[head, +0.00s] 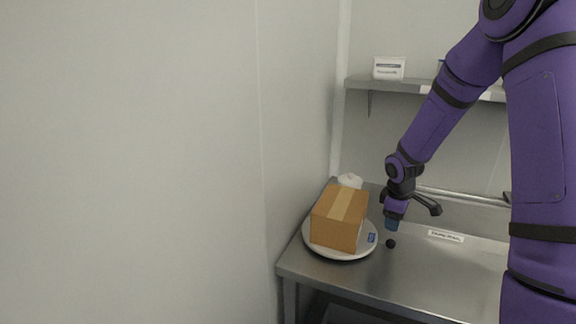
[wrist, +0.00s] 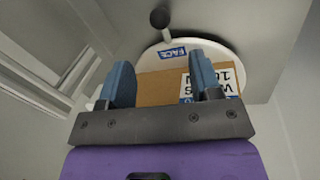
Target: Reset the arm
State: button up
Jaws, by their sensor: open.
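My gripper (head: 391,224) is at the end of my purple arm, low over the steel table, just right of a white plate (head: 345,254). A brown cardboard box (head: 340,217) with a tape strip sits on the plate. In the wrist view, the two blue fingers of my gripper (wrist: 160,84) stand apart with nothing visibly held between them. The box (wrist: 160,90) and the plate (wrist: 225,57) with its blue label show beyond the fingers. The fingers hide part of the box.
The steel table (head: 420,279) has free room to the right of the plate. A small black ball-shaped thing (head: 390,244) is beside the plate. A white object (head: 350,181) is behind the box. A wall shelf (head: 415,88) holds a white box (head: 389,68). A plain wall is at left.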

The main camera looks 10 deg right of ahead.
jog(key=s+a+r+m+t, duration=0.15)
jog(key=s+a+r, duration=0.3)
jog(key=r, duration=0.55)
jog(key=s+a+r+m, duration=0.3)
jog(key=s+r, duration=0.3)
jog(key=r, duration=0.3)
jog(key=s+a+r+m+t, duration=0.1)
jog(key=s+a+r+m, duration=0.1)
jog(key=s, duration=0.7)
jog(key=s+a+r+m+t+y, duration=0.1)
jog(key=s+a+r+m, duration=0.1)
jog(key=s+a+r, duration=0.3)
jog(key=s+r, duration=0.1)
jog(key=s, duration=0.3)
jog(key=shift+s+r+y, duration=0.3)
jog(key=shift+s, duration=0.05)
